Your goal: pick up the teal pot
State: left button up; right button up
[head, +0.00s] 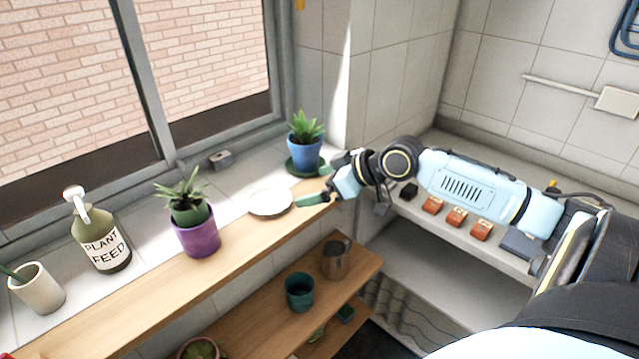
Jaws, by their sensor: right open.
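The teal pot (299,291) stands upright and looks empty on the lower wooden shelf (255,318), left of a grey-brown metal mug (336,258). My right gripper (324,180) is open, with nothing seen between its fingers. It is above and behind the teal pot in the picture, at the right end of the upper wooden ledge, beside a blue pot with a plant (304,152) and a white plate (270,202). It is apart from the teal pot. My left gripper is not in view.
Several small orange boxes (456,217) lie under my right arm. A round pot (200,349) stands at the bottom edge.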

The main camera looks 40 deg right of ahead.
aim_at(298, 286)
jog(key=z, duration=1.15)
